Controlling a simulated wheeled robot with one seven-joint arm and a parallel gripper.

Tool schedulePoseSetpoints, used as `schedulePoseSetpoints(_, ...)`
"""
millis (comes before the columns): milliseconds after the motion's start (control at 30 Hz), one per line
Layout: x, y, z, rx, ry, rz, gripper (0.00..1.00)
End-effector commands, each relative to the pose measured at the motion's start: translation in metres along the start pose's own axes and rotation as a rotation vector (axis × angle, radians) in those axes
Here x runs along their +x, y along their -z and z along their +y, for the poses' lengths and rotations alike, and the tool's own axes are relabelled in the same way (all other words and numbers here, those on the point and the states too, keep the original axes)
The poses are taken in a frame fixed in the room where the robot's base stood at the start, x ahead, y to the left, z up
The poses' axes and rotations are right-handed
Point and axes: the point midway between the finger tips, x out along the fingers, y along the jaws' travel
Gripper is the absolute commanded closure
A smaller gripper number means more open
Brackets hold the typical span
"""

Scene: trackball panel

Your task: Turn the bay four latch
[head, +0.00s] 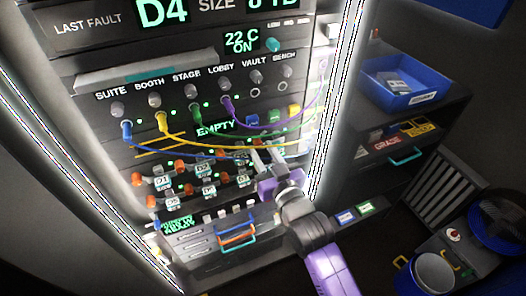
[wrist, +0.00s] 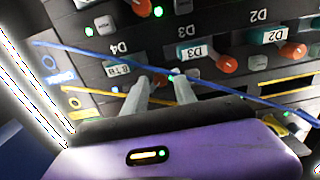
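In the wrist view, the bay four label D4 (wrist: 118,48) shows upside down on the dark panel. A small part of the orange-red bay four latch (wrist: 160,79) shows between my fingertips; the rest is hidden. My gripper (wrist: 166,82) has its two grey fingers apart, one on each side of the latch. I cannot tell whether they touch it. In the head view my gripper (head: 264,160) is at the right side of the bay rows, and my purple arm comes from the lower right. The bay four latch cannot be made out there.
Neighbouring latches of D3 (wrist: 228,64) and D2 (wrist: 293,50) sit beside it. A blue cable (wrist: 215,88) and a yellow cable (wrist: 95,91) run close to my fingers. Coloured plugs (head: 162,122) are above the bays. A blue bin (head: 400,82) stands right of the rack.

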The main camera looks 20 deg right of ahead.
Motion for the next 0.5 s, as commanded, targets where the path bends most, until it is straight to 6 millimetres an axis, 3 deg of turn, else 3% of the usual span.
schedulePoseSetpoints(33, -0.0001, 0.0, 0.0, 0.0, 0.0, 0.0, 0.8)
schedulePoseSetpoints(133, -0.0002, 0.0, 0.0, 0.0, 0.0, 0.0, 0.99)
schedulePoseSetpoints(500, -0.0003, -0.0002, -0.0003, 0.027, 0.0, 0.0, 1.0)
